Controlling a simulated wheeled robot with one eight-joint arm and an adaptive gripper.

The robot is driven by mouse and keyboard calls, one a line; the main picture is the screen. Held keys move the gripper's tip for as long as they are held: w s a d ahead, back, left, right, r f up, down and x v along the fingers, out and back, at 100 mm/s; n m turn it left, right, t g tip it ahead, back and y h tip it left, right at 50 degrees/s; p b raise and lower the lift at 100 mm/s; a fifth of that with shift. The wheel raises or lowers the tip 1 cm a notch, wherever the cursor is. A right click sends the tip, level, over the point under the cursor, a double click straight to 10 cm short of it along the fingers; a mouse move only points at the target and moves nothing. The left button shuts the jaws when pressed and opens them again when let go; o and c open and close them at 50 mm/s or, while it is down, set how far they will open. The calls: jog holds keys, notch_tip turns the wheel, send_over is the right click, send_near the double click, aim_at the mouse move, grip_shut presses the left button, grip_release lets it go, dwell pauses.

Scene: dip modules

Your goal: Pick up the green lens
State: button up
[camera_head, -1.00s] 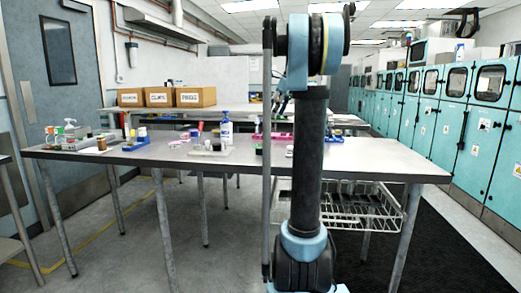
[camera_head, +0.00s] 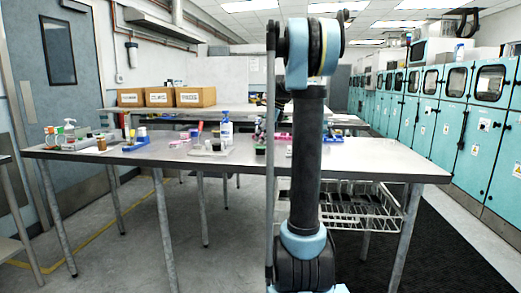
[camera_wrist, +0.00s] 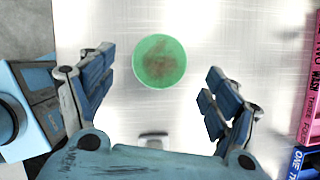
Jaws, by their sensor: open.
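The green lens (camera_wrist: 160,61) is a round, flat green disc with a brownish mottled middle. It lies on the shiny metal table (camera_wrist: 205,30) in the wrist view. My gripper (camera_wrist: 158,88) is open, with one blue-padded finger on each side. The lens shows between and slightly beyond the fingertips, apart from both. The gap between the fingers is empty. In the head view my arm hides most of the gripper, and I cannot make out the lens clearly.
A pink labelled block (camera_wrist: 308,85) and a blue one (camera_wrist: 306,163) stand right of my gripper. On the metal table, a pump bottle (camera_head: 226,130) and a blue rack (camera_head: 136,145) stand to the left. The table's right end (camera_head: 390,165) is clear.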

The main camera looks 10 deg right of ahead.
jog(key=shift+x, duration=1.2)
jog(key=c, duration=1)
